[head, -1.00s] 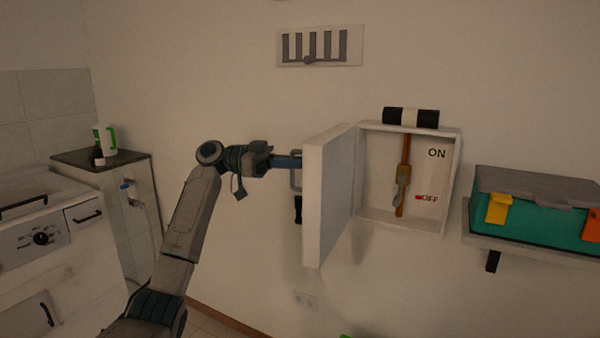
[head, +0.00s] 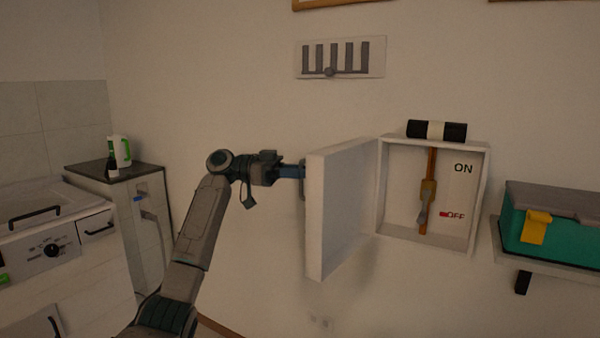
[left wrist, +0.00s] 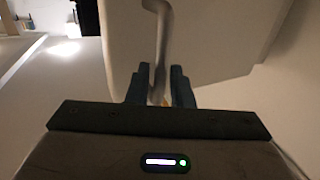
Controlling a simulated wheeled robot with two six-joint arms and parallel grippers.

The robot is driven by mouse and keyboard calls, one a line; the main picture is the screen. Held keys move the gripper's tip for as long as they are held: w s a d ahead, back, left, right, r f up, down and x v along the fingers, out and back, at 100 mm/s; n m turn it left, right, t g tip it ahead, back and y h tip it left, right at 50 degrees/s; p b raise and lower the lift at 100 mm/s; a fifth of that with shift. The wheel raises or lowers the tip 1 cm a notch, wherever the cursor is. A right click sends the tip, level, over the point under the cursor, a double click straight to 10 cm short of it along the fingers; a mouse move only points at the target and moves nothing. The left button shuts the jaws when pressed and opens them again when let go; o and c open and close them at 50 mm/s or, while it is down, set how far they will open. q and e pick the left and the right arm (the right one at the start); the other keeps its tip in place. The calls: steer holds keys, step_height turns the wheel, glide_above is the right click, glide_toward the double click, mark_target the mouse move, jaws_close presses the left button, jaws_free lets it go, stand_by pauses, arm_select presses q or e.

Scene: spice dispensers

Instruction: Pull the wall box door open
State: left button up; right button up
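The white wall box (head: 482,200) hangs on the wall with its door (head: 340,210) swung wide out to the left, inner face showing. My right gripper is not in view.
A black and white cylinder (head: 436,130) lies on top of the box. A teal toolbox (head: 560,233) sits on a shelf to the right. A rack panel (head: 340,57) is on the wall above. A counter (head: 88,170) and stove (head: 50,245) stand left.

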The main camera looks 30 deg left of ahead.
arm_select(q)
steer(key=shift+o, duration=0.4)
steer(key=shift+w+d, duration=0.1)
steer(key=b+v, duration=0.1)
steer(key=v, duration=1)
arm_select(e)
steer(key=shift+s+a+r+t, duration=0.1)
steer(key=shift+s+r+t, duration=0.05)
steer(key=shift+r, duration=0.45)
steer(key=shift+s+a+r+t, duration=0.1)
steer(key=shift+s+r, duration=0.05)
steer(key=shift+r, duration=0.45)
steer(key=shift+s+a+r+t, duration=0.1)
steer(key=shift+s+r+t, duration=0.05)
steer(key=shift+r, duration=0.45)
